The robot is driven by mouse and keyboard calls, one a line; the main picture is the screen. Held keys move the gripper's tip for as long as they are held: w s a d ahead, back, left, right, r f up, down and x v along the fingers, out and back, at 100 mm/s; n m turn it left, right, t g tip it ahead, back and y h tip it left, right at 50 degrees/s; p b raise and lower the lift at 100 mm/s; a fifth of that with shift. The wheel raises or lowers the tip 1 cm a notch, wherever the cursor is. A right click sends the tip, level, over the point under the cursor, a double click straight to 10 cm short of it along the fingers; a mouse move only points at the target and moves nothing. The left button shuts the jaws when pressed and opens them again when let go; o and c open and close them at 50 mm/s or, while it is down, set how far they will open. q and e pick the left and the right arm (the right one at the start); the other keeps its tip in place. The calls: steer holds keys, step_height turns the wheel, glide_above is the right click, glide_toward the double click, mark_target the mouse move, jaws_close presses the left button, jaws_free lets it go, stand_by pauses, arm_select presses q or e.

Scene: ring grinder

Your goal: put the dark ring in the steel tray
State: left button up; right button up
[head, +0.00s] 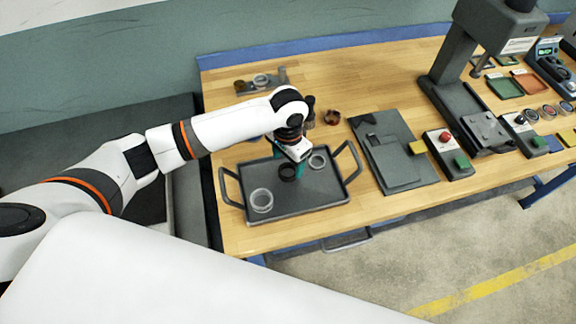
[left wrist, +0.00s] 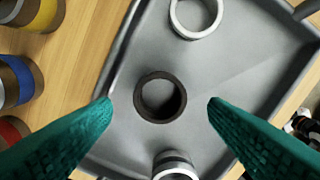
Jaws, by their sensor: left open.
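The dark ring (head: 288,171) lies on the floor of the grey steel tray (head: 232,205), near its middle. It also shows in the left wrist view (left wrist: 141,104), flat, with the tray floor visible through its hole. My left gripper (head: 288,165) is over the tray, pointing down at the ring. Its green fingers (left wrist: 160,104) are open, one on either side of the dark ring and apart from it. Two light rings are also in the tray, one at the front left (head: 261,208) and one at the back right (head: 318,166). My right gripper is not in view.
Banded cylinders (left wrist: 43,12) stand beside the tray. A grey fixture (head: 246,87) is behind it. Right of the tray are a dark plate (head: 385,150), a button box (head: 448,158) and a tall press (head: 455,75). Bare wood shows in front of the plate.

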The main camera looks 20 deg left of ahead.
mark_target(288, 175)
arm_select(q)
step_height(288, 175, up, 9)
steer(key=shift+f+b, duration=0.15)
steer(key=shift+b, duration=0.3)
